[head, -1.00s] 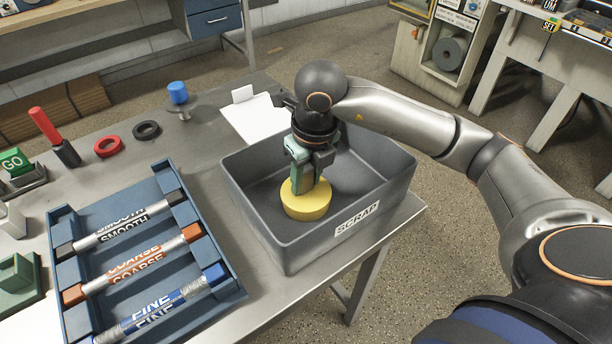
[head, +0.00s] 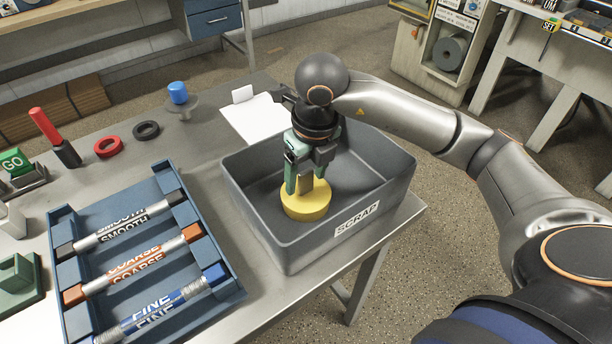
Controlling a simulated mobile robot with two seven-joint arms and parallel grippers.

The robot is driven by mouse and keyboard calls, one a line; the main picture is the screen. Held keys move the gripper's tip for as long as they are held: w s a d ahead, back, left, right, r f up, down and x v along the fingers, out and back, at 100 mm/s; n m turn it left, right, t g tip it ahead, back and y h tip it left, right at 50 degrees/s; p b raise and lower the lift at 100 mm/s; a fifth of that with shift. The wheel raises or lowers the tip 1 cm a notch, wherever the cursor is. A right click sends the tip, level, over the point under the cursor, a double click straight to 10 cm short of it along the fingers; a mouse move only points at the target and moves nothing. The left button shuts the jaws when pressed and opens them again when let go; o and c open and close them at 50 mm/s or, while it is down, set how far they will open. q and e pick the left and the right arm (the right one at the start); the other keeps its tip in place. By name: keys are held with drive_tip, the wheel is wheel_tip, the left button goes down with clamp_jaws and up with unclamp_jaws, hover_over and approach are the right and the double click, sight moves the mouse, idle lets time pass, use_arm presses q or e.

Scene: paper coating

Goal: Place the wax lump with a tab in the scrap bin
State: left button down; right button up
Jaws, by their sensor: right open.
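The yellow round wax lump (head: 306,205) is inside the grey scrap bin (head: 287,246), low down near its front wall. Its upright tab (head: 306,183) shows between the fingers of my right gripper (head: 306,186). My right gripper reaches down into the bin from above. Its fingers are open, with one on each side of the tab. Whether the lump's underside rests on the bin floor is hidden by the front wall. My left gripper is not in the head view.
A blue rack (head: 170,318) with rods marked SMOOTH, COARSE and FINE lies left of the bin. White paper (head: 250,118) lies behind the bin. Red (head: 107,146) and black (head: 146,130) rings and a blue-knobbed piece (head: 178,94) are farther back. The bin stands near the table's right edge.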

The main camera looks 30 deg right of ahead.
sight(311, 198)
wheel_tip(311, 198, up, 11)
drive_tip(key=s+p, duration=0.1)
drive_tip(key=p, duration=0.1)
drive_tip(key=shift+s, duration=0.4)
